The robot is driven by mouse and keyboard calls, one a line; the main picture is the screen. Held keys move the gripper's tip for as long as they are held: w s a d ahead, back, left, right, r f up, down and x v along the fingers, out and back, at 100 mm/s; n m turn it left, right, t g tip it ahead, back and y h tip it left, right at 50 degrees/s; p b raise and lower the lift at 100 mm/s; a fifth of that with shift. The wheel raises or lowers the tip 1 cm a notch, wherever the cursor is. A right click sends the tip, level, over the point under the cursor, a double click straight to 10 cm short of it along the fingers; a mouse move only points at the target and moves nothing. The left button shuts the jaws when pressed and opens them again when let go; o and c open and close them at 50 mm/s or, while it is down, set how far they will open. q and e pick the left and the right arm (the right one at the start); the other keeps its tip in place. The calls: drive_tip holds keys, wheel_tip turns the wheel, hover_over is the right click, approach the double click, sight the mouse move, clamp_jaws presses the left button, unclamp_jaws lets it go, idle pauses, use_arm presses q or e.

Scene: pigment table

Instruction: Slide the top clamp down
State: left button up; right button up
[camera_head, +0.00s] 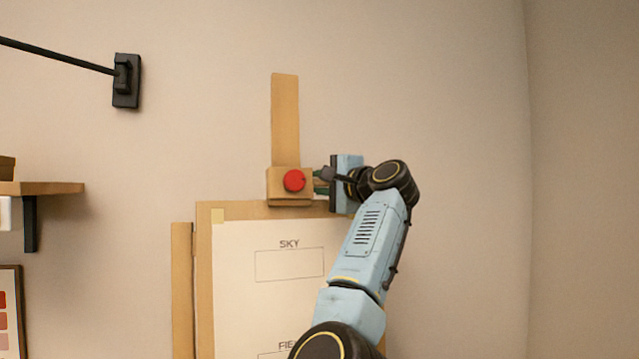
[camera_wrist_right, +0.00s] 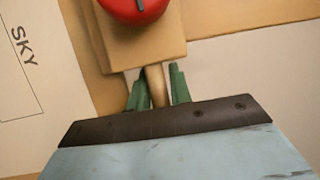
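The top clamp (camera_head: 276,190) is a wooden block with a red knob (camera_head: 293,181). It sits on the upright wooden mast (camera_head: 285,120), its lower edge at the top of the board (camera_head: 240,209). My right gripper (camera_head: 322,181) is at the clamp's right side. In the right wrist view, the clamp block (camera_wrist_right: 146,48) is just ahead of it, and a short wooden peg (camera_wrist_right: 155,85) runs from the block between the green fingers (camera_wrist_right: 159,88). My left gripper is not in view.
A sheet (camera_head: 235,300) marked SKY lies on the board below the clamp. A wall shelf (camera_head: 45,188) and a black wall bracket (camera_head: 127,80) are at the left. The wall to the right of my arm is bare.

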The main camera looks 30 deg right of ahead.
drive_tip(key=o, duration=0.3)
drive_tip(key=shift+r, duration=0.15)
